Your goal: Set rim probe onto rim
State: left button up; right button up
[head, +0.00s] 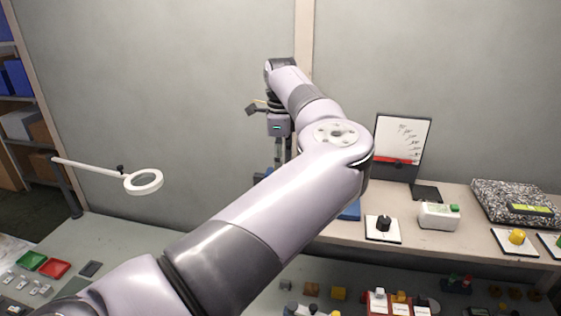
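My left arm crosses the head view from the lower left to the upper middle. Its gripper (279,155) points down beyond the elbow, near the back wall. The fingers are small and partly hidden by my own arm, so I cannot tell whether they are open or shut, or hold anything. I cannot make out a rim probe or its rim for certain; my arm hides much of the middle of the bench. My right gripper is not in view.
On the right bench stand a black knob on a white plate (382,237), a white box with a green button (438,218), a speckled slab (505,197) and a yellow knob (516,237). A ring magnifier (131,186) overhangs the left bench, above red (54,268) and green trays (32,260).

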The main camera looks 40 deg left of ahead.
pick_arm(q)
jog(key=shift+a, duration=0.15)
jog(key=shift+s+a+r, duration=0.1)
jog(key=shift+r, duration=0.1)
notch_tip(320, 180, up, 12)
jog(key=shift+f, duration=0.2)
jog(key=shift+d, duration=0.2)
dwell(0.4)
